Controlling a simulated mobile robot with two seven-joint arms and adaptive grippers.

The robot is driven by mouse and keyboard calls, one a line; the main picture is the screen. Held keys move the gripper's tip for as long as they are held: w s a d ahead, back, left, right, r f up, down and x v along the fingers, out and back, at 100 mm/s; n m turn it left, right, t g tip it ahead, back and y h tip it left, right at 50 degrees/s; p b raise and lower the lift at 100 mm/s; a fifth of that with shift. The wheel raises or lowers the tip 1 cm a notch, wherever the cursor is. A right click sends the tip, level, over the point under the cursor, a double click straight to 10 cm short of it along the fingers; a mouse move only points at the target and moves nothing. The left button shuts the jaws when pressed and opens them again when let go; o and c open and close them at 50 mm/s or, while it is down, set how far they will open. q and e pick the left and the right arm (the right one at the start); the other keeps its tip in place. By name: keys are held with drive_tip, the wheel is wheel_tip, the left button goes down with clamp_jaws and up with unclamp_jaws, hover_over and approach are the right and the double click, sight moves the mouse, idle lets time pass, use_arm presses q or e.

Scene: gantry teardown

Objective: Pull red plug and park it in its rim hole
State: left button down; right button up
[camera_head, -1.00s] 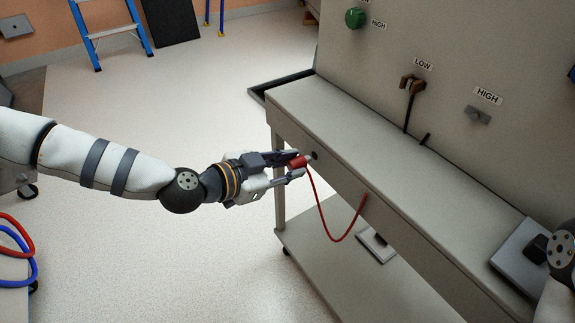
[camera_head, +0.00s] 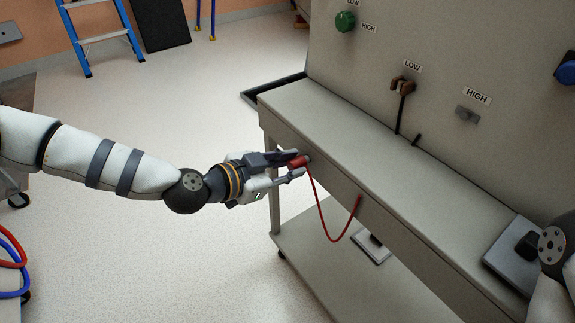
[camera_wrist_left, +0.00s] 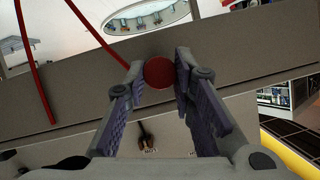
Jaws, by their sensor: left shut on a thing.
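My left gripper (camera_head: 298,168) is shut on the red plug (camera_head: 299,161) at the front edge of the grey cart's top. The plug's pale tip points at the front rim (camera_head: 335,185) and meets or nearly meets it where the dark hole was visible. The hole is now hidden behind the tip, and I cannot tell how deep the tip sits. In the left wrist view the plug's round red end (camera_wrist_left: 159,72) lies between both fingers. A red cord (camera_head: 322,215) hangs from the plug and loops up to the rim farther right.
The panel behind the top bears a green knob (camera_head: 345,21), a brown clamp-like part (camera_head: 402,87) at LOW and a grey bracket (camera_head: 467,114) at HIGH. A grey plate (camera_head: 515,258) lies near my right arm.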

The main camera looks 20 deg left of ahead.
use_arm(q)
drive_tip(key=shift+w+d, duration=0.25)
drive_tip(key=c, duration=1.6)
unclamp_jaws()
drive_tip(key=shift+w, duration=0.15)
drive_tip(key=shift+c, duration=0.2)
drive_tip(key=o, duration=0.4)
drive_tip(key=shift+c, duration=0.2)
